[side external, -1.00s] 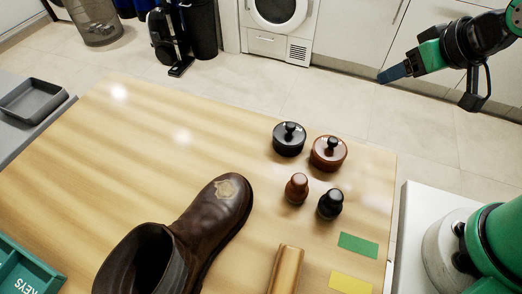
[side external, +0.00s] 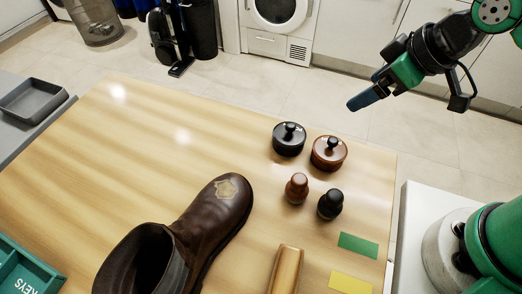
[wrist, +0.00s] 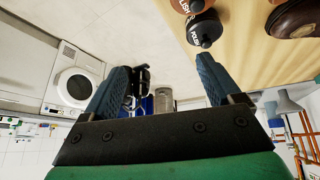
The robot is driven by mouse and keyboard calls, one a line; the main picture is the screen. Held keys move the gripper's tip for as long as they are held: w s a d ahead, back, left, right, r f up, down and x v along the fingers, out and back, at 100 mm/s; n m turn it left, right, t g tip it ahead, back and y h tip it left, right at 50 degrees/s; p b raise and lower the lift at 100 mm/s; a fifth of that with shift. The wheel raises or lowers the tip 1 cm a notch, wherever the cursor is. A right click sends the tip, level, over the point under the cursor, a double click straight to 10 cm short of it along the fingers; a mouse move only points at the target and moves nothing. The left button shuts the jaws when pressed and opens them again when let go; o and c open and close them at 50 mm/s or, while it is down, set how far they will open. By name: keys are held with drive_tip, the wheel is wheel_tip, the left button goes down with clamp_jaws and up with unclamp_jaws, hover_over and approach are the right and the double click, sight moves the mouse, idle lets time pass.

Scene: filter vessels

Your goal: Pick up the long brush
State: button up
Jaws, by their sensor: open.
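A long wooden piece (side external: 286,270) with a rounded top lies at the bottom edge of the table in the side view. It looks like the long brush, but no bristles show and its near end is cut off by the frame. My gripper (side external: 353,104) is in the air beyond the table's far right corner, well away from the wooden piece. In the wrist view my gripper (wrist: 160,72) is open, with nothing between its two blue fingers. The wooden piece cannot be made out in the wrist view.
A brown boot (side external: 215,215) lies left of the wooden piece. Black (side external: 289,139) and brown (side external: 328,152) lidded pots and brown (side external: 297,188) and black (side external: 330,204) bottles stand behind it. Green (side external: 358,245) and yellow (side external: 350,283) patches are right.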

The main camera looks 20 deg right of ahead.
sight(287, 275)
drive_tip(key=s+a+f+n+g, duration=0.1)
drive_tip(key=s+a+n+g, duration=0.1)
drive_tip(key=a+n, duration=0.2)
drive_tip(key=s+a+f+n+g+y, duration=0.1)
drive_tip(key=s+a+n, duration=0.1)
drive_tip(key=a+n, duration=0.3)
drive_tip(key=s+a+f+n+g+y, duration=0.1)
drive_tip(key=s+a+n+g, duration=0.1)
drive_tip(key=a+n, duration=0.3)
drive_tip(key=shift+s+f+g, duration=0.1)
drive_tip(key=shift+f+g, duration=0.15)
drive_tip(key=shift+g, duration=0.05)
drive_tip(key=s+a+f+n+g, duration=0.1)
drive_tip(key=s+n, duration=0.1)
drive_tip(key=n, duration=0.1)
drive_tip(key=s+a+n+g, duration=0.1)
drive_tip(key=s+a+n, duration=0.1)
drive_tip(key=s+n, duration=0.1)
drive_tip(key=s+a+f+n+g, duration=0.1)
drive_tip(key=s+a+n, duration=0.1)
drive_tip(key=shift+s+a+f+n+h, duration=0.2)
drive_tip(key=shift+s+f+n+h, duration=0.1)
drive_tip(key=shift+n+h, duration=0.1)
drive_tip(key=shift+s+f+g, duration=0.15)
drive_tip(key=shift+f+g, duration=0.05)
drive_tip(key=shift+g, duration=0.1)
drive_tip(key=shift+x, duration=2.55)
clamp_jaws()
